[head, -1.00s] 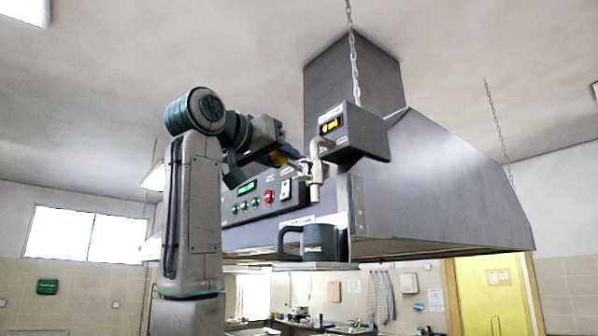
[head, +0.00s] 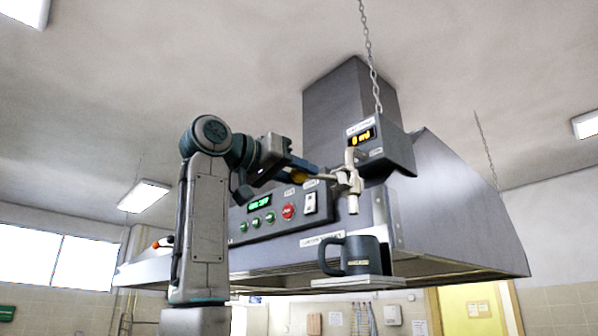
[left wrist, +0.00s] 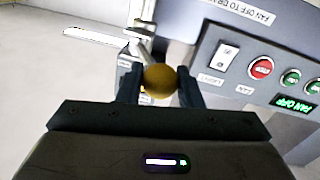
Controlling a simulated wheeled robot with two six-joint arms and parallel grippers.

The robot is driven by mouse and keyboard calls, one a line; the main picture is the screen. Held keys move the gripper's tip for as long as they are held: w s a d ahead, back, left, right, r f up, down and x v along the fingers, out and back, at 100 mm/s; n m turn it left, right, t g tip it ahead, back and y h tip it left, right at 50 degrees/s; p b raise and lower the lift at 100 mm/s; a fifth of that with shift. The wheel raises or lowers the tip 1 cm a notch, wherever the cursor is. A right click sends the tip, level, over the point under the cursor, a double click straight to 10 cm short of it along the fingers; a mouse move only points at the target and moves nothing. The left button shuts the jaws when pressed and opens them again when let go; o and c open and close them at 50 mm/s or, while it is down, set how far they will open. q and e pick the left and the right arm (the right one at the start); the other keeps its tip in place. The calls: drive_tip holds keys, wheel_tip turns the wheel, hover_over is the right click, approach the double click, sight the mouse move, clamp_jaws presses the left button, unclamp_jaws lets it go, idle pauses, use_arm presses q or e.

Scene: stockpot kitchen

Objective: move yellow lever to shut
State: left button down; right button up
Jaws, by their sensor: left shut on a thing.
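The yellow lever knob (left wrist: 159,82) sits between the two dark fingers of my left gripper (left wrist: 160,88) in the left wrist view. The fingers are shut on it. In the head view my left gripper (head: 299,173) reaches in from the left and the lever runs right to the pale tap (head: 352,184). The tap's spout points down above a dark mug (head: 356,256). The mug stands upright on a small shelf (head: 358,282). My right gripper is in neither current view.
A grey box with an amber display (head: 385,148) is behind the tap. The hood's control panel (head: 270,217) has green buttons, a red button (head: 288,211) and a white switch (head: 310,204). The wrist view shows "FAN OFF" (left wrist: 291,103). A chain (head: 367,50) hangs above.

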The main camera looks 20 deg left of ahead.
use_arm(q)
drive_tip(key=shift+a+r, duration=0.2)
drive_tip(key=shift+a, duration=0.05)
idle(0.4)
drive_tip(key=c, duration=1.3)
unclamp_jaws()
drive_tip(key=shift+c, duration=0.2)
drive_tip(key=shift+o, duration=1.4)
drive_tip(key=shift+w, duration=0.25)
drive_tip(key=shift+w+a+f, duration=0.2)
drive_tip(key=shift+w+f, duration=0.05)
drive_tip(key=shift+w, duration=0.15)
drive_tip(key=shift+s+d, duration=0.2)
drive_tip(key=shift+s, duration=0.05)
drive_tip(key=shift+s+a+f+b, duration=0.1)
drive_tip(key=shift+s+a+b, duration=0.05)
drive_tip(key=shift+s+b, duration=0.15)
drive_tip(key=b+v, duration=0.4)
drive_tip(key=v, duration=0.6)
